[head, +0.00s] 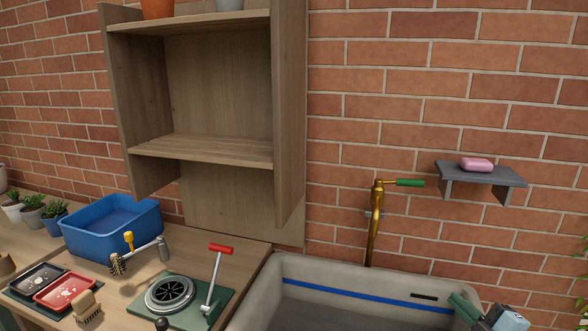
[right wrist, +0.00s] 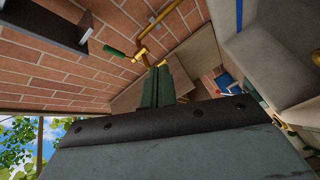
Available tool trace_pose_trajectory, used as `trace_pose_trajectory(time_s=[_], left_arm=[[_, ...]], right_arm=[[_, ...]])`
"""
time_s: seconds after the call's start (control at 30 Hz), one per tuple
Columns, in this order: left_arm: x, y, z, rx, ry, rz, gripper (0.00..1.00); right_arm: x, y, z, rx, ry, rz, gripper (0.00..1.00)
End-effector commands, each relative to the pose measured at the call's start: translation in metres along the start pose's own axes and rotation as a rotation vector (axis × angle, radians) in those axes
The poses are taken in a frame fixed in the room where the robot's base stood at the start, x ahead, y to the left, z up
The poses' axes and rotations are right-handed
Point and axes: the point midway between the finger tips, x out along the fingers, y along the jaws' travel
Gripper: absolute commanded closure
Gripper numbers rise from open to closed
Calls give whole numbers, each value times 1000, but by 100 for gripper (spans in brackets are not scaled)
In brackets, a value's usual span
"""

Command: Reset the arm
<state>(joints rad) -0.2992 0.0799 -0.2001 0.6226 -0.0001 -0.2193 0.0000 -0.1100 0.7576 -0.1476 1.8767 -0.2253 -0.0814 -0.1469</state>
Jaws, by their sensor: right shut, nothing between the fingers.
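My right gripper (head: 464,307) shows at the bottom right of the head view, at the right part of the sink. Its green fingers are shut together with nothing between them. In the right wrist view the shut fingers (right wrist: 157,88) point toward the brick wall and the brass tap. My left gripper is not in view.
A stone sink (head: 290,265) stands below a brass tap (head: 376,225) with a green handle. A grey wall shelf (head: 505,176) holds pink soap (head: 476,164). The wooden counter holds a blue tub (head: 85,240), red tray (head: 65,291), brushes and a green device (head: 215,297) with a red-handled lever.

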Motion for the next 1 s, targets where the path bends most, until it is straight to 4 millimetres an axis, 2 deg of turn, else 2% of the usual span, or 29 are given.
trace_pose_trajectory(time_s=[0.03,0.17,0.3,0.4,0.6,0.8,0.97,1.0], left_arm=[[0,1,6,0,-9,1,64],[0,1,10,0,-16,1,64],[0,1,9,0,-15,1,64],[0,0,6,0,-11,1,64],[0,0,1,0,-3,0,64],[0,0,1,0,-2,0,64],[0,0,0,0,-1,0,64],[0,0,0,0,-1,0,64]], right_arm=[[-8,-21,-3,86,-72,-19,100],[-35,-69,-6,293,-287,-87,100],[-78,-120,-16,502,-524,-189,100],[-112,-150,-29,632,-678,-270,100],[-168,-186,-54,798,-898,-404,100],[-212,-205,-79,909,-1055,-515,100],[-244,-216,-98,981,-1165,-599,100],[-239,-225,-90,971,-1165,-598,100]])
